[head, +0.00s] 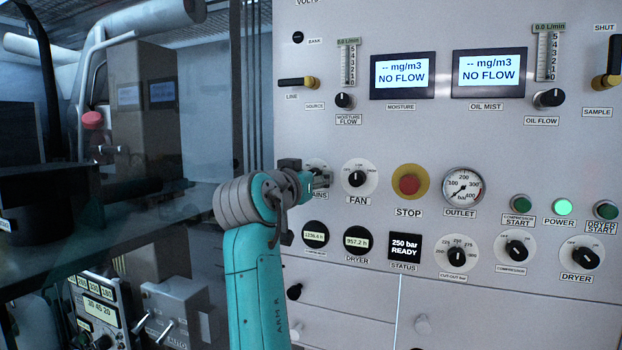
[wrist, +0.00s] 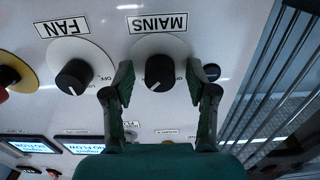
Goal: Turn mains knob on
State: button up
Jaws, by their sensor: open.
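The mains knob (wrist: 160,72) is a black knob on a round white dial under the MAINS label, upside down in the wrist view. A white mark shows at its lower edge; I cannot read which setting it points to. My gripper (wrist: 159,76) is open, with one finger on each side of the knob. Gaps show between the fingers and the knob, so it does not look gripped. In the head view my gripper (head: 306,180) is at the panel and hides most of the knob; part of the mains dial (head: 321,166) shows behind it.
The fan knob (head: 356,179) is close on the right, then the red stop button (head: 409,185) and the outlet gauge (head: 463,188). The power light (head: 562,207) glows green. The status display (head: 405,246) reads 250 bar READY. Dark glass stands left of the panel.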

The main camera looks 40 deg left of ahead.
jog(key=v, duration=1.2)
